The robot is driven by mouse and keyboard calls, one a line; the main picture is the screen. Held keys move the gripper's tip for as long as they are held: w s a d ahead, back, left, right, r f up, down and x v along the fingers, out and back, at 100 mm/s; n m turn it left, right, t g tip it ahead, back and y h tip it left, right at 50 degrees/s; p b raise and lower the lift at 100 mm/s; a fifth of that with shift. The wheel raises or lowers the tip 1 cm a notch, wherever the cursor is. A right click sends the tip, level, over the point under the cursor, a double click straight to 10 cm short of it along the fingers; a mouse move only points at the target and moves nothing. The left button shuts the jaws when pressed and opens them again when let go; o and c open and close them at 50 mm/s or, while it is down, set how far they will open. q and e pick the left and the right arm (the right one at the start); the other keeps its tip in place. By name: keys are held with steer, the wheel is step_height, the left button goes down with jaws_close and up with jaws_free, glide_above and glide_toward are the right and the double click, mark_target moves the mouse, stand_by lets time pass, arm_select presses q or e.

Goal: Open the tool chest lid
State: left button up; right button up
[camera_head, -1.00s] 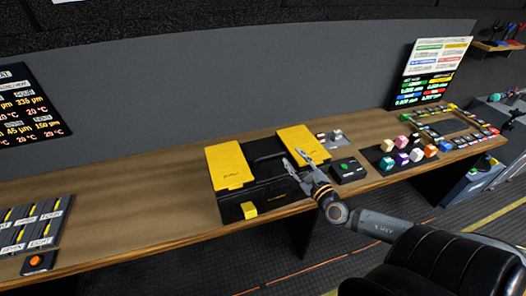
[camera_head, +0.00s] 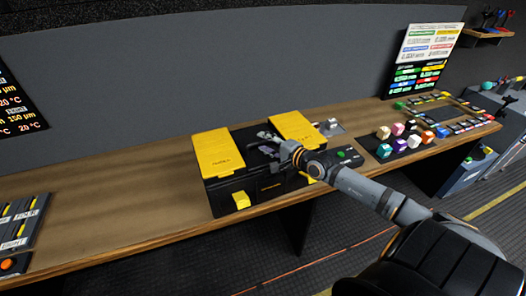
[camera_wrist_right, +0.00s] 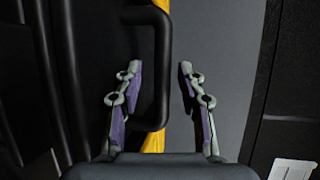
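The tool chest (camera_head: 232,188) is black with two yellow top panels (camera_head: 218,153) and a yellow front latch (camera_head: 241,200). It stands on the bench and its lid looks shut. My right gripper (camera_head: 264,143) is over the dark middle of the chest, between the yellow panels, with its fingers apart. In the right wrist view, the black handle bar (camera_wrist_right: 164,60) lies between the two open fingers in the picture, nearer the left one; I cannot tell whether it touches them. The handle is mostly hidden by the gripper in the head view. My left gripper is not in view.
A black box with a green button (camera_head: 348,155) stands right of the chest. The bench left of the chest is mostly clear.

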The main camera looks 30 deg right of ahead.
steer(key=shift+w+a, duration=0.2)
steer(key=shift+w, duration=0.4)
jaws_close()
